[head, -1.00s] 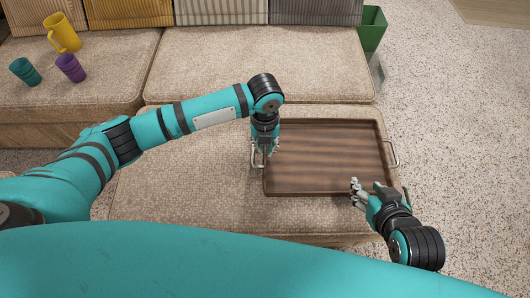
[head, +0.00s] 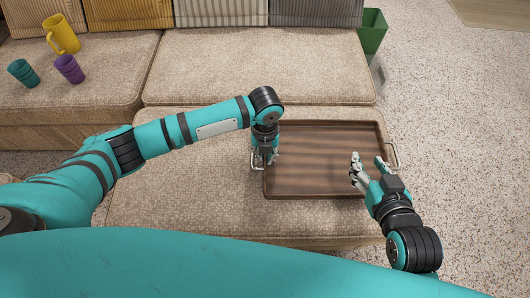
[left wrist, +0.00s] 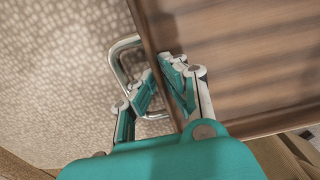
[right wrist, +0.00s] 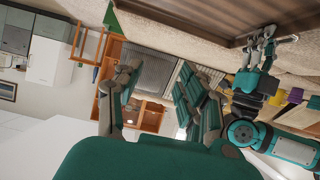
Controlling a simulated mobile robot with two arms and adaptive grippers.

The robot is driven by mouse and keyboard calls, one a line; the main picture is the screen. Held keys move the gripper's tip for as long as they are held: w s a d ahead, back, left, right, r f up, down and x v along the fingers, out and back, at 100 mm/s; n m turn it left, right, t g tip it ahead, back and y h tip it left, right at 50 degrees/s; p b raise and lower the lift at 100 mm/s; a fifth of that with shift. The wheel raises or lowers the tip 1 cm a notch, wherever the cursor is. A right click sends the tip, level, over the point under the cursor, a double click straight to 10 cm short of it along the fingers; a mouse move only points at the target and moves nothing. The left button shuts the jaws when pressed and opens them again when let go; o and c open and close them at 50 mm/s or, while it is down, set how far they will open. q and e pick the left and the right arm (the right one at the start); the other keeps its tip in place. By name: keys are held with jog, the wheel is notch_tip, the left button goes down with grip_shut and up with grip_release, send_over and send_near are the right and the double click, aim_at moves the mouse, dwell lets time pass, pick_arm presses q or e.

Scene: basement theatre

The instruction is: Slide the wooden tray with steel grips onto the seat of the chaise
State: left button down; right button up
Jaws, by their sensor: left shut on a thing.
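The brown wooden tray with steel grips (head: 325,193) lies over the right part of the chaise seat (head: 180,195), its right side at about the seat's right edge. Whether it rests fully on the cushion I cannot tell. My left gripper (head: 262,160) is shut on the tray's left side at the steel grip; the left wrist view shows its fingers (left wrist: 168,88) at the grip and tray wall. My right gripper (head: 367,166) is open and empty by the tray's front right part. The right wrist view, upside down, shows its spread fingers (right wrist: 158,100) holding nothing.
A green bin (head: 373,30) is at the back right. The carpet right of the chaise is clear.

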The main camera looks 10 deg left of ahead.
pick_arm(q)
jog(key=shift+w, duration=0.15)
jog(key=w, duration=0.1)
jog(key=w+b, duration=0.1)
jog(key=shift+w+a, duration=0.55)
jog(key=shift+w, duration=0.65)
jog(key=shift+w+a+b, duration=0.25)
jog(key=shift+w+b, duration=0.4)
jog(key=shift+w, duration=0.25)
jog(key=shift+w+a+b, duration=0.2)
jog(key=shift+w+b, duration=0.3)
jog(key=shift+w, duration=0.45)
jog(key=shift+w+a+b, duration=0.15)
jog(key=shift+w+b, duration=0.15)
jog(key=shift+w, duration=0.4)
pick_arm(e)
notch_tip(320, 180, up, 16)
jog(key=w+a+t+y, duration=0.1)
jog(key=a+t+y, duration=0.1)
jog(key=t, duration=0.8)
jog(key=shift+w+a+f+y, duration=0.15)
jog(key=shift+a+y, duration=0.2)
jog(key=shift+y, duration=0.35)
jog(key=shift+n, duration=0.3)
